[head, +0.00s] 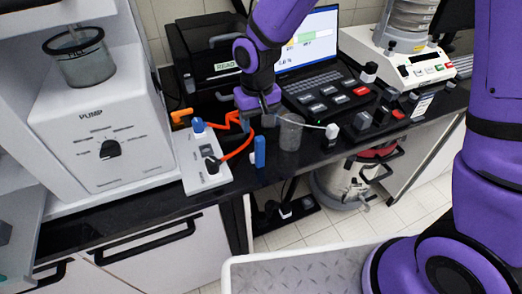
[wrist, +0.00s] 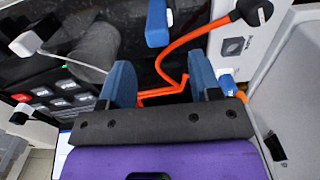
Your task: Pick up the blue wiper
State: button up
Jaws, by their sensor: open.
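The blue wiper (head: 259,152) looks like a small upright blue piece at the front edge of the dark counter, between the white panel and a grey mesh cup. In the wrist view the blue wiper (wrist: 157,24) shows at the top middle, beyond my fingertips. My gripper (head: 257,120) is above and behind it in the head view, pointing down. In the wrist view my gripper (wrist: 162,80) has its two blue fingers apart, with only an orange cable visible in the gap. The fingers do not touch the wiper.
The orange cable (head: 240,150) loops from the white panel (head: 200,165) close to the wiper. The grey mesh cup (head: 290,132) stands just right of it. A laptop (head: 312,80) and button boxes (head: 325,100) are behind. The pump (head: 105,130) stands left.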

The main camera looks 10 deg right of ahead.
aim_at(259, 136)
jog(key=shift+d+f, duration=0.1)
jog(key=shift+f, duration=3.85)
jog(key=c, duration=1)
